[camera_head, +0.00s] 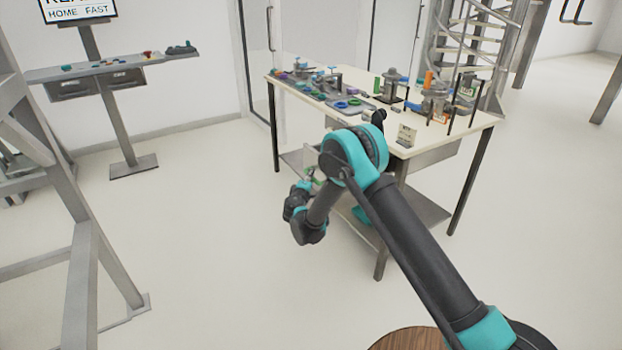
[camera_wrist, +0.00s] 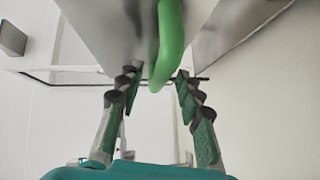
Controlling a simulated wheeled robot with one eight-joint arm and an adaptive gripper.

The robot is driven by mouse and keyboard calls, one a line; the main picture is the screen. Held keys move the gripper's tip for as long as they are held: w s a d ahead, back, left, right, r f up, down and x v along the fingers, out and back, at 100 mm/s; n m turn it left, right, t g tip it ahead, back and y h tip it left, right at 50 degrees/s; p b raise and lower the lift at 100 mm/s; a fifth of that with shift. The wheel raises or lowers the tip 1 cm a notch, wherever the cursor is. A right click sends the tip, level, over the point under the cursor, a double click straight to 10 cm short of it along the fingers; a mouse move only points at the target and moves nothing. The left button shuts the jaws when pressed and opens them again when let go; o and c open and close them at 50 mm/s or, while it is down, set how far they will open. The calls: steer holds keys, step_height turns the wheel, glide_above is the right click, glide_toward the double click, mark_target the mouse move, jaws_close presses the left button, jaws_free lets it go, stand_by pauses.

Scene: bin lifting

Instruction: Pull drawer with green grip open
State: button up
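In the wrist view, the green grip (camera_wrist: 168,45) hangs down from the top as a smooth rounded bar. A grey metal surface (camera_wrist: 110,28) lies behind it, probably the drawer front. My gripper (camera_wrist: 158,76) is open, with one finger on either side of the grip's lower end. I see a gap on the left, while the right finger is close and contact cannot be told. In the head view, my arm reaches to the table's near left side, and its links hide most of the gripper and the drawer there.
The workbench (camera_head: 460,127) carries small parts and fixtures. A grey drawer box (camera_head: 432,158) hangs beneath its top, and a lower shelf (camera_head: 425,207) sits below. A console stand (camera_head: 118,120) is at the left. The floor left of the bench is clear.

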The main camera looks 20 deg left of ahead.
steer(key=s+d+r, duration=0.1)
steer(key=s, duration=0.9)
steer(key=shift+s+d+r, duration=0.2)
steer(key=shift+a, duration=0.1)
